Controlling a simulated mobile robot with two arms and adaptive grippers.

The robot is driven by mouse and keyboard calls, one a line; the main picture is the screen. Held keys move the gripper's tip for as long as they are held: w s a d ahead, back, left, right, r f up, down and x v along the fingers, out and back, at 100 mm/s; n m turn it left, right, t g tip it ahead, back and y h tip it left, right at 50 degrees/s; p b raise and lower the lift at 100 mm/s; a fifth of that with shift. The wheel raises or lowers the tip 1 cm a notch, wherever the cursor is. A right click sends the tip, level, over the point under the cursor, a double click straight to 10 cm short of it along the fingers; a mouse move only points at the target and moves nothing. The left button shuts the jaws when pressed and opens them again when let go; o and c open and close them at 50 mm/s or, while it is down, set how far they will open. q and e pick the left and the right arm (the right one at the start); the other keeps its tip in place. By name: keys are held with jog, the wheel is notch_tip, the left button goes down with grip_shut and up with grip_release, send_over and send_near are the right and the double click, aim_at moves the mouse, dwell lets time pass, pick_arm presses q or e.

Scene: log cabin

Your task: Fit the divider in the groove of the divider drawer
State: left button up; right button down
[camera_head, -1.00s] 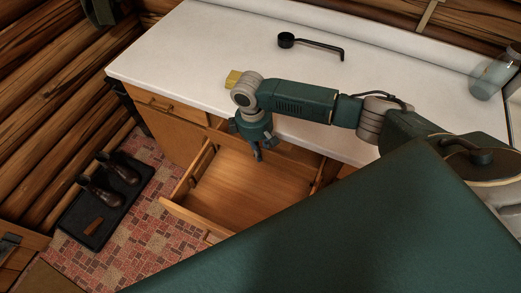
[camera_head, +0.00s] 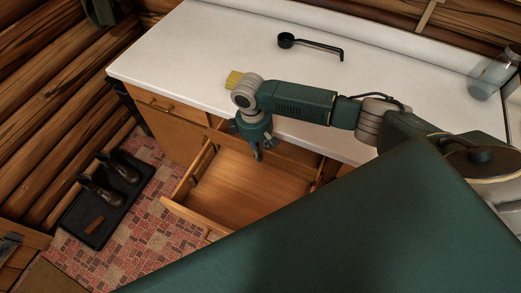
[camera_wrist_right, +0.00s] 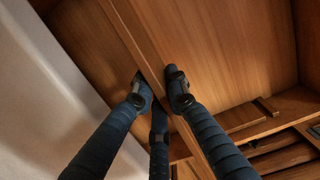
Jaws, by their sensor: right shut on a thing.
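The divider drawer (camera_head: 187,219) stands pulled out from the counter front in the head view, with a bare wooden floor. My right gripper (camera_head: 259,152) points down at the back part of the drawer opening. In the right wrist view, my right gripper's fingers (camera_wrist_right: 160,95) are shut on the divider (camera_wrist_right: 138,38), a narrow wooden strip running from top to lower middle. The drawer floor (camera_wrist_right: 235,50) shows beside it. The divider cannot be made out clearly in the head view. The groove is not clearly visible, so I cannot tell whether the divider sits in it. My left gripper is not in view.
A closed drawer (camera_head: 165,108) is left of the open one. Boots (camera_head: 122,168) stand on a dark tray (camera_head: 72,222) on the floor.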

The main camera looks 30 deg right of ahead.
dwell(0.7)
jog(key=shift+p, duration=0.35)
jog(key=shift+f+b, duration=2.4)
jog(key=shift+f, duration=2.1)
jog(key=c, duration=1.7)
grip_release()
jog(key=shift+o, duration=0.2)
jog(key=shift+r, duration=0.1)
notch_tip(320, 180, up, 12)
jog(key=w, duration=0.1)
jog(key=shift+a, duration=0.4)
